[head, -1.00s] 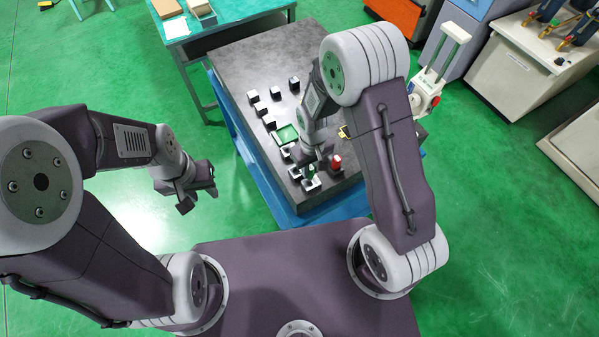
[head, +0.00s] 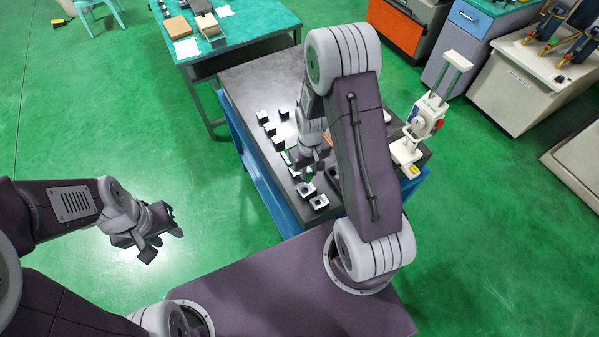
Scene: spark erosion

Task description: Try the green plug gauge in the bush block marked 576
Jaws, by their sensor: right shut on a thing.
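My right gripper (head: 310,168) is over the dark table near its front left edge, fingers pointing down. It is shut on the green plug gauge (head: 310,179), of which only a small green part shows below the fingers. The gauge is just above or at a pale-topped bush block (head: 305,189); I cannot tell whether its tip is in the bore. Another bush block (head: 319,202) stands nearer the front corner. The 576 mark is too small to read. My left gripper (head: 165,243) is open and empty over the floor, left of the table.
Several more blocks (head: 270,129) stand along the left of the dark table (head: 250,82). A green tray (head: 287,157) is partly hidden by my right gripper. A white hand-lever press (head: 424,115) stands at the table's right. A teal bench (head: 262,20) is behind.

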